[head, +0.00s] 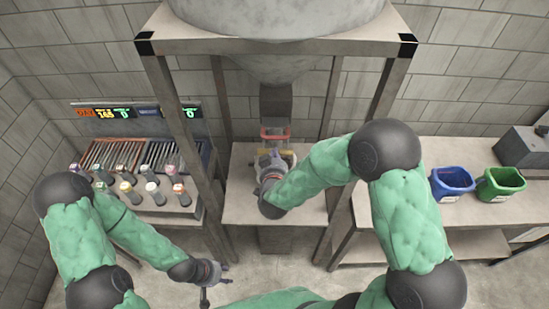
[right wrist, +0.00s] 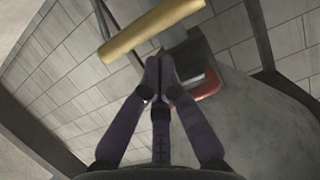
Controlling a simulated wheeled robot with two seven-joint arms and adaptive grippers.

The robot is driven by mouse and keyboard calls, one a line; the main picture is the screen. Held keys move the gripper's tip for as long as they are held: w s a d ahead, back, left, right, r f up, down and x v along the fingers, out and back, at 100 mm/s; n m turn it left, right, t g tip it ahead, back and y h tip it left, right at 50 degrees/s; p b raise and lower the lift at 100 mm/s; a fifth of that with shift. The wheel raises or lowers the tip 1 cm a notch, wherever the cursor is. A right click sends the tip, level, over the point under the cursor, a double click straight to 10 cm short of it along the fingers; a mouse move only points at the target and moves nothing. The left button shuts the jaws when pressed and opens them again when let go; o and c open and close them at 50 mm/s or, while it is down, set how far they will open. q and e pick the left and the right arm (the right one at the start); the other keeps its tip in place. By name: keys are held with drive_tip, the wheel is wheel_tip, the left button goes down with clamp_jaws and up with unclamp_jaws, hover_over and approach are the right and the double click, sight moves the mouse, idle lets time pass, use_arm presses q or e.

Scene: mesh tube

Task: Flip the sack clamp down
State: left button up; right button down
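A spout (head: 276,103) hangs under the large hopper. A red bar-like part (head: 275,133) sits at the spout's lower end, and a yellow bar (head: 290,154) lies just below it in the head view. Which of these is the sack clamp I cannot tell for certain. In the right wrist view the yellow bar (right wrist: 152,28) crosses just beyond my fingertips and the red part (right wrist: 207,86) is to their right. My right gripper (right wrist: 160,62) has its fingertips together, nothing visible between them; contact with the bar is unclear. My left gripper (head: 216,282) is open and empty, low at left.
A metal frame (head: 160,100) holds the hopper (head: 275,18), its legs flanking the spout. A bench (head: 245,206) stands below. Blue (head: 452,184) and green (head: 500,184) bins stand on the right bench.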

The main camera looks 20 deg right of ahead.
drive_tip(key=shift+x, duration=2.75)
drive_tip(key=shift+s, duration=0.1)
